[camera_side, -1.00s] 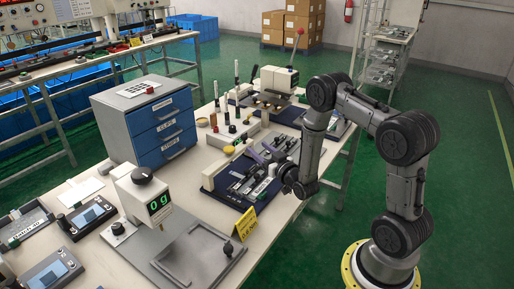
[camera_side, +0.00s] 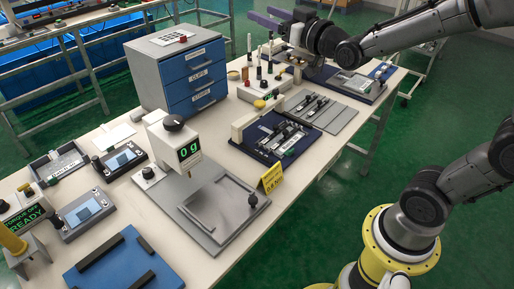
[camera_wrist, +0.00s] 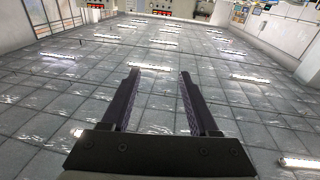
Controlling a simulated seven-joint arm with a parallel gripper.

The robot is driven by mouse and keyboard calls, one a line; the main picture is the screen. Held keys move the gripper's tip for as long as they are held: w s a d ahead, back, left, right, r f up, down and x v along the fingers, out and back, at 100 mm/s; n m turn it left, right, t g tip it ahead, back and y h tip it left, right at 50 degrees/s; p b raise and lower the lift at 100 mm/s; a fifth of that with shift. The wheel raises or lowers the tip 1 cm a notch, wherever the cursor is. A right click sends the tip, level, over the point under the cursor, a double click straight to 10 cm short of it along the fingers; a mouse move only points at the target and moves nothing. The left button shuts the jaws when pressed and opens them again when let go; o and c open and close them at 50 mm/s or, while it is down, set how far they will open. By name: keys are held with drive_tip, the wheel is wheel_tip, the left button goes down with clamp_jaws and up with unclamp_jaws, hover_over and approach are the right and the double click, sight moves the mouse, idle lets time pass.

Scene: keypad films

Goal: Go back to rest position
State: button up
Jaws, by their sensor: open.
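My gripper (camera_side: 262,17) is raised at the top of the side view, above the far end of the workbench. Its two purple fingers point left, and nothing shows between them. In the wrist view my gripper (camera_wrist: 158,75) has two dark fingers spread apart and empty. They face a grey tiled surface with bright strips, which looks like the ceiling. My forearm reaches in from the upper right, and my yellow-ringed base stands on the green floor beside the bench.
A blue mat (camera_side: 150,275) lies in front.

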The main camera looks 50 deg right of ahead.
drive_tip(key=s+a+f+n+g+y, duration=0.15)
drive_tip(key=s+a+g, duration=0.25)
drive_tip(key=s, duration=0.7)
drive_tip(key=s+a+f+g, duration=0.1)
drive_tip(key=s+f+g, duration=0.8)
drive_tip(key=s+f, duration=0.4)
drive_tip(key=s, duration=0.3)
drive_tip(key=shift+s, duration=0.35)
drive_tip(key=shift+y, duration=0.25)
